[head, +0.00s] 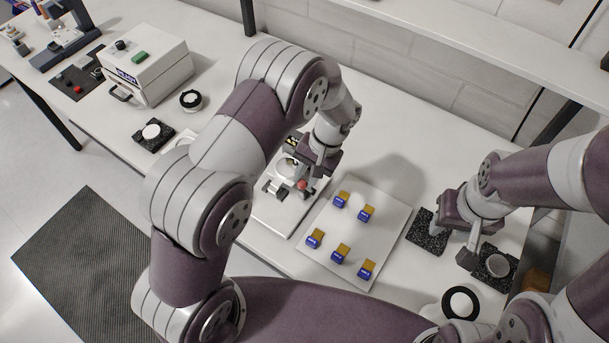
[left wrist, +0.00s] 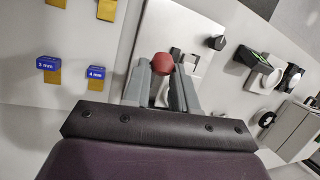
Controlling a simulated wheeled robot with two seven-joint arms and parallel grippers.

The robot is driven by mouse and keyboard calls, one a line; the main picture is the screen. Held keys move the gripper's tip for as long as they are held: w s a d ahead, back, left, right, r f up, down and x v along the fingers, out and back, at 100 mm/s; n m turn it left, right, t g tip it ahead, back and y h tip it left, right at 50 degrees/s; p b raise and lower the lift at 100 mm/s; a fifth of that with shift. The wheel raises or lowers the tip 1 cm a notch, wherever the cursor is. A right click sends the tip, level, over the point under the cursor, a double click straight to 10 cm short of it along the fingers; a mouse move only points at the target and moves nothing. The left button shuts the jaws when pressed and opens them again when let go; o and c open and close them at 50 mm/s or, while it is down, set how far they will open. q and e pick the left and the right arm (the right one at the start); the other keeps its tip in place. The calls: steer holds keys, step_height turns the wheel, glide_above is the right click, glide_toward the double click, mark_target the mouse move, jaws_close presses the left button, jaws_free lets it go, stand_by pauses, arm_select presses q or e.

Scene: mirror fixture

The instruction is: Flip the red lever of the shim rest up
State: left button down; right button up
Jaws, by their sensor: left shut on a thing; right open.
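The red lever's round knob (head: 302,184) shows at the mirror fixture, on its white base plate (head: 284,218). My left gripper (head: 299,181) is at the knob, coming down from above. In the left wrist view the red knob (left wrist: 163,63) sits between the fingertips of my left gripper (left wrist: 162,72), which is shut on it. The lever's arm and the shim rest are mostly hidden by the fingers and wrist. My right gripper (head: 454,249) is open and empty, low between two dark speckled pads at the right.
A white board (head: 330,213) holds several blue and gold shims right of the fixture. Dark speckled pads (head: 428,228) and a black ring (head: 461,303) lie farther right. A white box (head: 147,68) and a black round part (head: 191,100) stand at the left.

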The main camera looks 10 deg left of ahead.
arm_select(q)
steer(key=shift+d+f, duration=0.1)
steer(key=shift+f, duration=0.1)
arm_select(e)
steer(key=shift+f, duration=0.1)
arm_select(q)
steer(key=c, duration=1.1)
jaws_free()
steer(key=shift+s, duration=0.1)
steer(key=shift+o, duration=1)
steer(key=shift+d, duration=0.1)
steer(key=p+v, duration=1.1)
steer(key=v, duration=0.2)
steer(key=shift+w+d+f, duration=0.15)
steer(key=shift+w, duration=0.15)
arm_select(e)
step_height(320, 180, up, 11)
steer(key=shift+w+d, duration=0.15)
steer(key=shift+d, duration=0.05)
arm_select(q)
steer(key=shift+f, duration=0.1)
